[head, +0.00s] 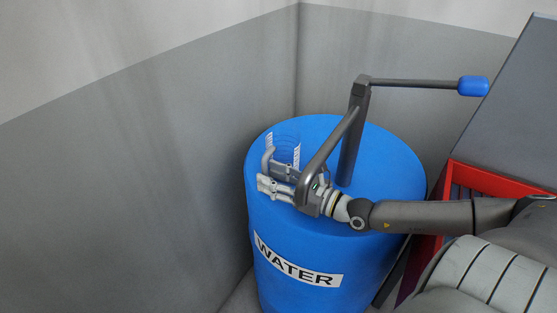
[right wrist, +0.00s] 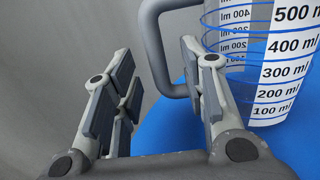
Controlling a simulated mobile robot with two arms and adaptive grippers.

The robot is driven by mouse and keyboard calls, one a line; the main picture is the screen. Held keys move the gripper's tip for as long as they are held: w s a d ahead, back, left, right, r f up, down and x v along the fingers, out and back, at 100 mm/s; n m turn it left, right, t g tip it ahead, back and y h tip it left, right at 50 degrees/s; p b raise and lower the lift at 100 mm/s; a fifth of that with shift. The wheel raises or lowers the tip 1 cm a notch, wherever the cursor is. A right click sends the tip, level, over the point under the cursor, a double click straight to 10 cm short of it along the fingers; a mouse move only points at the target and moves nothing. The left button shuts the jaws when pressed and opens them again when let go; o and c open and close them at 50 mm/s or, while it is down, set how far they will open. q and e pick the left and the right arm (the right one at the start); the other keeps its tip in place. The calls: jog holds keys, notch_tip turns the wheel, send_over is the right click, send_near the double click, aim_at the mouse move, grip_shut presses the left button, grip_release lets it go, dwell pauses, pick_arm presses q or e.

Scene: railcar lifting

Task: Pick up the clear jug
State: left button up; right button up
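The clear jug (head: 286,148) stands on the blue barrel's lid, near its left side. In the right wrist view the jug (right wrist: 285,70) is at the upper right, with blue rings, a white millilitre scale and a grey handle (right wrist: 158,45). My right gripper (head: 268,178) is beside the jug, on its near side in the head view. In the right wrist view the right gripper (right wrist: 158,72) is open, and the handle shows between and beyond its fingers. One finger overlaps the handle's lower end and the jug's edge, so I cannot tell whether they touch. My left gripper is not in view.
The blue barrel (head: 300,242), labelled WATER, carries a dark pump (head: 353,150) whose bent spout passes over my right gripper. Its crank has a blue grip (head: 473,86). Grey walls (head: 140,180) stand behind and left. A red-framed unit (head: 495,180) is at the right.

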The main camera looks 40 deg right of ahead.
jog(key=shift+x, duration=1.3)
grip_shut()
